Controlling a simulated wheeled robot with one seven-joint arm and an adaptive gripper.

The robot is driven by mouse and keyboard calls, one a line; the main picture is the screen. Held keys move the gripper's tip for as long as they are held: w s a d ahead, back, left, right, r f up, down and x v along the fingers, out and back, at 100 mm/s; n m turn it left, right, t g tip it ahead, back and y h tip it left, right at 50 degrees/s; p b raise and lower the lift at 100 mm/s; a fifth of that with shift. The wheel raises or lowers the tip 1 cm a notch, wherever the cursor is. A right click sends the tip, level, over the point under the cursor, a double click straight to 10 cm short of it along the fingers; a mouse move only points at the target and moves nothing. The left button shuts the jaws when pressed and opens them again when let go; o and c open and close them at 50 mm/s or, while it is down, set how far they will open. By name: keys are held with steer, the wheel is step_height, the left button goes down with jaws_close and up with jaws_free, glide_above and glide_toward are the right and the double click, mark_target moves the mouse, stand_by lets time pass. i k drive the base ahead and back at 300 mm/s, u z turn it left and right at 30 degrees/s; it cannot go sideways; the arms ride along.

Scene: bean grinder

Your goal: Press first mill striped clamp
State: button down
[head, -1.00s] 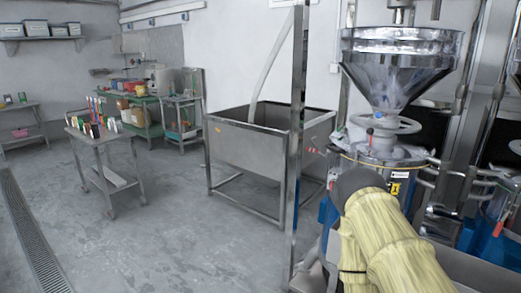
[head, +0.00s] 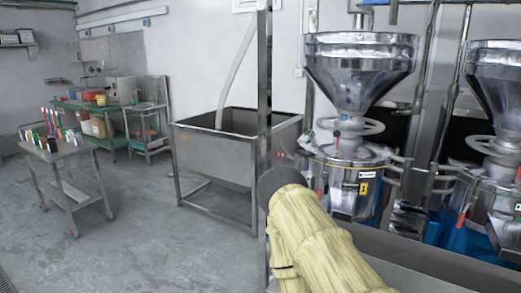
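The nearer mill (head: 345,172) stands right of centre, a steel body with a large funnel hopper (head: 360,70) and a round handwheel (head: 349,126). A red-tipped lever (head: 337,134) shows by the wheel, and a red handle (head: 321,190) on the body's left side. A yellow label (head: 363,189) is on its front. I cannot make out a striped clamp for certain at this size. My arm, in a yellow cover with a dark rounded part, reaches up in front of the mill's lower left. My gripper's fingers are not in view.
A second mill (head: 497,160) stands at the right edge. A steel post (head: 264,90) rises left of the first mill, before a steel tub (head: 215,155). A small cart (head: 66,152) with coloured items stands left. The grey floor (head: 135,220) between is clear.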

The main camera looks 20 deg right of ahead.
mark_target(278, 154)
steer(key=u, duration=0.3)
steer(key=i, duration=1.1)
steer(key=z, duration=0.3)
